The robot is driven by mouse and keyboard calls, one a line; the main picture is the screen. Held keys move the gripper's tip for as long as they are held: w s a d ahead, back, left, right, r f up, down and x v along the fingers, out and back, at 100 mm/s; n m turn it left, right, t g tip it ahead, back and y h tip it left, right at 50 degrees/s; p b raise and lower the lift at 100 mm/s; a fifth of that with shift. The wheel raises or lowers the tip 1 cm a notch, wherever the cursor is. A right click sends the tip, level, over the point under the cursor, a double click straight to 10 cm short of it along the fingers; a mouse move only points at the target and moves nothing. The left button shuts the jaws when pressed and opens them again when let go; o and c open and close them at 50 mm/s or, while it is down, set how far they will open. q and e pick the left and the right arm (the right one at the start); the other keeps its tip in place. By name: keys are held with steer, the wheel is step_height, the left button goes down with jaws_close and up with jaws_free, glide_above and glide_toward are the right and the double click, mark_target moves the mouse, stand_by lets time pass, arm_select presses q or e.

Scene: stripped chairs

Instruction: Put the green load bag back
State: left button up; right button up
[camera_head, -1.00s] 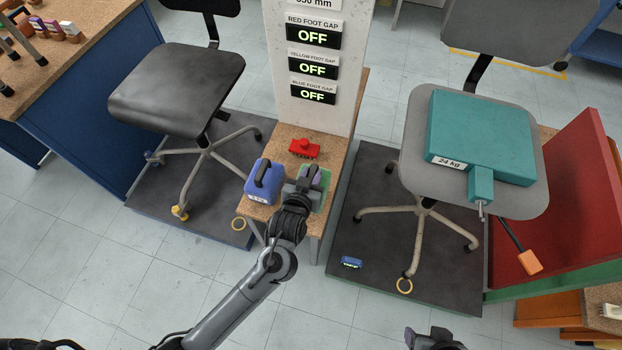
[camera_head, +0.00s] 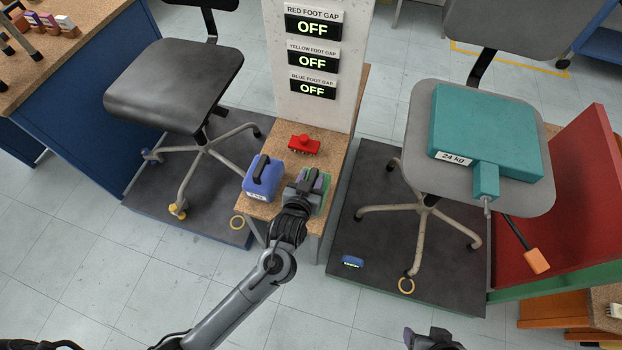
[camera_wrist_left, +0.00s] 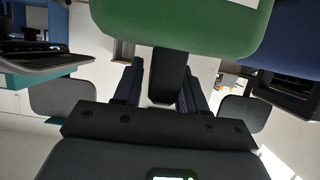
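The green load bag (camera_head: 325,187) stands on the small cork-topped table (camera_head: 338,150), beside a blue bag (camera_head: 263,180). My left gripper (camera_head: 307,182) is over the green bag and hides much of it. In the left wrist view the green bag (camera_wrist_left: 190,25) fills the top, with its black handle (camera_wrist_left: 168,75) between the two fingers of my left gripper (camera_wrist_left: 160,85). A gap shows between the handle and the left-hand finger, so the gripper looks open around it. My right gripper (camera_head: 430,338) is at the bottom edge, partly cut off.
A red block with a knob (camera_head: 304,145) sits behind the bags, before a panel reading OFF (camera_head: 313,55). A black chair (camera_head: 175,85) stands left. A grey chair (camera_head: 422,140) stands right, bearing a teal 24 kg block (camera_head: 490,130). Bare floor lies in front.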

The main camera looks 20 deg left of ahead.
arm_select(q)
steer(key=shift+o, duration=0.8)
steer(key=shift+w, duration=0.1)
steer(key=shift+r, duration=0.15)
steer(key=shift+s+r, duration=0.2)
steer(key=shift+s, duration=0.15)
steer(key=s+a+r+m+g+p, duration=0.1)
steer(key=s+a+g, duration=0.1)
steer(key=s, duration=0.6)
steer(key=s+a+r+m+g+h+p, duration=0.1)
steer(key=s+g, duration=0.3)
steer(key=s, duration=0.5)
steer(key=s+a+r+m+g+p, duration=0.1)
steer(key=s+a+r+g+p, duration=0.1)
steer(key=s, duration=0.7)
steer(key=shift+s+a+g+p, duration=0.25)
steer(key=shift+a+g+p, duration=0.2)
steer(key=shift+g+p, duration=0.4)
steer(key=shift+r, duration=0.2)
